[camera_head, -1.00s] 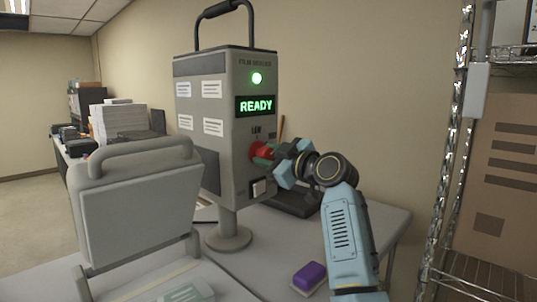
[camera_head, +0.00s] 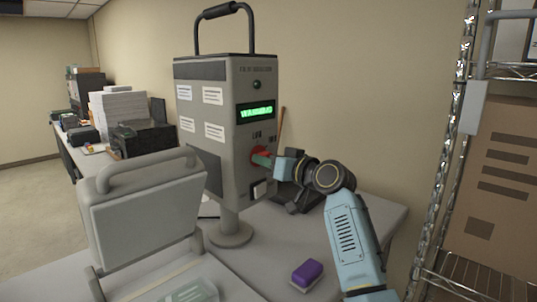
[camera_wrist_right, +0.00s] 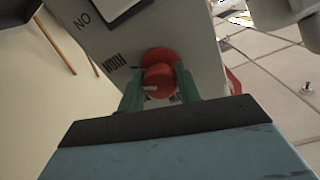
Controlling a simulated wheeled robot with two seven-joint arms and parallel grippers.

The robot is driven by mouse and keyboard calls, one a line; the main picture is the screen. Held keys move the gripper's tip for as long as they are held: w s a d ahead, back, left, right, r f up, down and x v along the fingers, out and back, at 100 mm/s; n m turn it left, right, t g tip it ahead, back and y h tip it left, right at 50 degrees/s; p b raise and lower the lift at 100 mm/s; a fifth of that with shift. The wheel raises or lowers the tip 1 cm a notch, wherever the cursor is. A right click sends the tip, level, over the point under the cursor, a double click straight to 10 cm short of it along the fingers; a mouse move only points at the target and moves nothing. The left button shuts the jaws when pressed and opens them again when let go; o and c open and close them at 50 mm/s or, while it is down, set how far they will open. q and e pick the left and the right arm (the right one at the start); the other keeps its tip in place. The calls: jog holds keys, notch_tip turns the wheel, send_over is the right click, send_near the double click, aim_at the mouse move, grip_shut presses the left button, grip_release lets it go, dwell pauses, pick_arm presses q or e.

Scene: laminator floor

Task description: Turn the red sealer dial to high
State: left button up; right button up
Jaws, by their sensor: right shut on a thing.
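The grey film sealer (camera_head: 222,150) stands on a round foot on the table. Its display (camera_head: 256,112) glows green and seems to read "WARMING"; the lamp above it is dark. The red sealer dial (camera_head: 259,155) is on its front face, partly hidden by my right gripper (camera_head: 264,160). In the right wrist view the dial (camera_wrist_right: 160,78) sits between the green fingers of my right gripper (camera_wrist_right: 159,88), which is shut on it. A short white mark shows on the dial's left part, on the side of the upside-down "HIGH" label. My left gripper is not in view.
A light switch-like button (camera_head: 259,190) sits below the dial. A grey handled panel (camera_head: 150,215) stands at front left. A purple-topped block (camera_head: 308,274) lies on the table (camera_head: 262,262). A wire shelf (camera_head: 470,275) with a cardboard box (camera_head: 500,180) stands at right.

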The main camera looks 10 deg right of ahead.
jog(key=shift+m+p, duration=0.3)
jog(key=shift+m, duration=0.2)
jog(key=o, duration=1)
jog(key=shift+c, duration=0.2)
jog(key=b+v, duration=0.2)
jog(key=v, duration=1.1)
jog(key=shift+s+d+b, duration=0.15)
jog(key=shift+s+b, duration=0.05)
jog(key=shift+b, duration=0.1)
